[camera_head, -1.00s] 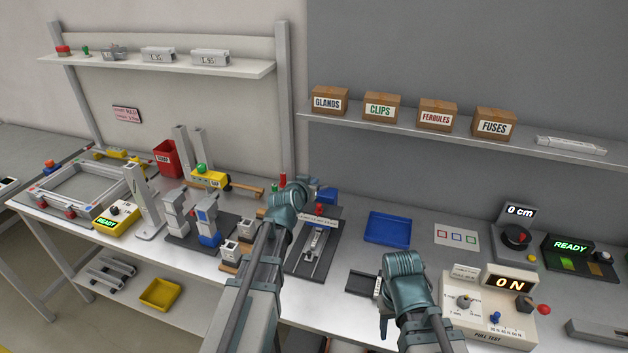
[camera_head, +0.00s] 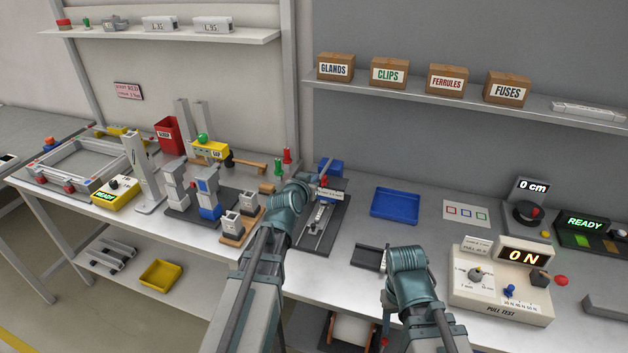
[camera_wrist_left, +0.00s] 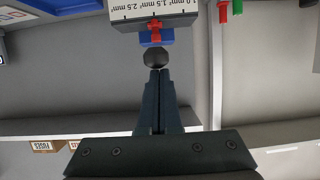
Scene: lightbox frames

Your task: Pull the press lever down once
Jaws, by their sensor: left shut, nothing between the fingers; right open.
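The press (camera_head: 318,228) stands on a dark base near the middle of the bench, with a white size label across it and a blue block behind. The label (camera_wrist_left: 160,8) shows at the top of the left wrist view. Below it are a red and blue part and a round black knob (camera_wrist_left: 155,58), which looks like the lever's end. My left gripper (camera_wrist_left: 157,74) is shut and empty, its fingertips right at the knob; I cannot tell whether they touch. In the head view its fingers are hidden by my wrist. My right gripper (camera_head: 388,258) is open, low over the bench front.
A blue tray (camera_head: 396,204) lies right of the press. The pull tester (camera_head: 500,285) reads 0 N at the right front. Red and green upright pieces (camera_head: 286,157) stand behind the press. Small fixtures (camera_head: 240,222) crowd its left side. A shelf with boxes (camera_head: 389,72) hangs above.

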